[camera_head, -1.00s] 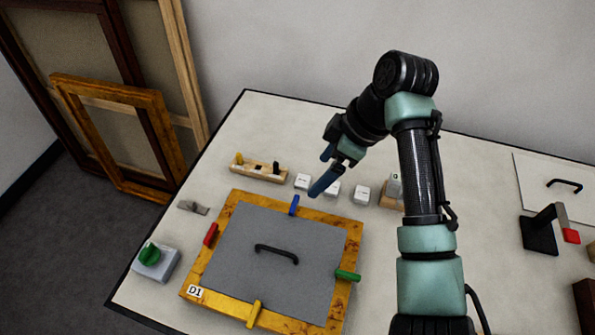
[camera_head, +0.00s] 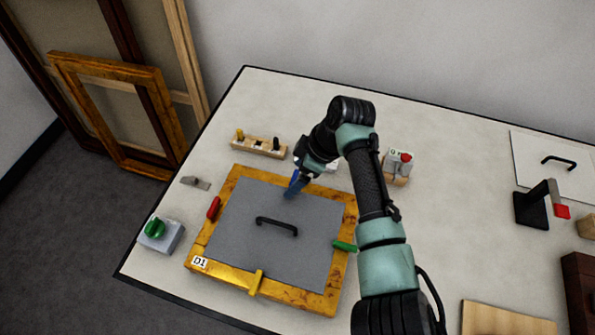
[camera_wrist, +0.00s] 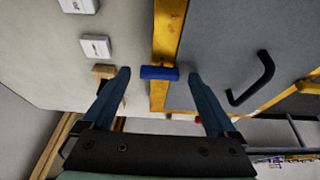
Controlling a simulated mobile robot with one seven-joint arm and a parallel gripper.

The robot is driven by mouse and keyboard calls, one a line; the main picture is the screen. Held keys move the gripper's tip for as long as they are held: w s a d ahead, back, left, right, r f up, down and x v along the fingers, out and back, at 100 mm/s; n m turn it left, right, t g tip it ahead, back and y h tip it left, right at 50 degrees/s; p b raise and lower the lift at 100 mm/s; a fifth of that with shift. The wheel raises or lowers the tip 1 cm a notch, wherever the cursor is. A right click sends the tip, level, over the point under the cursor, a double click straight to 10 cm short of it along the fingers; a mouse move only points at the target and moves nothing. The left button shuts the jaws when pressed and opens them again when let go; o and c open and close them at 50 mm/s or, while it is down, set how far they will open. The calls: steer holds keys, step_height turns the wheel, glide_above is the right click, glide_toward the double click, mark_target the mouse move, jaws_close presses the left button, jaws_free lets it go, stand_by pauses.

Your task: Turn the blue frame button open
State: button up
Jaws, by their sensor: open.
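The gilt frame (camera_head: 225,268) lies on the table around a grey panel (camera_head: 240,225) with a black handle (camera_head: 277,226). The blue button (camera_wrist: 159,73) lies across the frame's far rail, its end over the panel's edge. My gripper (camera_head: 296,187) is over that rail and largely hides the button in the head view. In the wrist view the open fingers appear on either side of the button, with gaps; contact is not visible. The red button (camera_head: 213,208) lies along the left rail. The green button (camera_head: 344,246) and yellow button (camera_head: 256,282) cross their rails.
A wooden block with pegs (camera_head: 258,145) and white blocks (camera_wrist: 95,46) are beyond the frame. A box with a green knob (camera_head: 158,232) and a small grey piece (camera_head: 195,183) are at left. A box with a red button (camera_head: 398,165) stands right of my gripper.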

steer(key=c, duration=1.4)
steer(key=shift+o, duration=0.2)
steer(key=shift+r+p, duration=0.1)
steer(key=shift+p, duration=0.2)
steer(key=m+p, duration=0.1)
steer(key=m, duration=0.1)
steer(key=m+t+p, duration=0.1)
steer(key=p, duration=0.1)
steer(key=shift+s+a+r+m+h, duration=0.15)
steer(key=shift+m+h, duration=0.15)
steer(key=shift+m, duration=0.1)
steer(key=m+p, duration=0.2)
steer(key=m+t+h+p, duration=0.1)
steer(key=m+p, duration=0.1)
steer(key=m, duration=0.1)
steer(key=shift+a+t+h, duration=0.1)
steer(key=shift+t+h, duration=0.2)
steer(key=m+h, duration=0.1)
steer(key=m, duration=0.1)
steer(key=m+p, duration=0.1)
steer(key=m, duration=0.2)
steer(key=shift+a+t+h, duration=0.2)
steer(key=shift+t+h, duration=0.1)
steer(key=shift+h, duration=0.1)
steer(key=shift+m+h, duration=0.8)
steer(key=shift+m, duration=1.3)
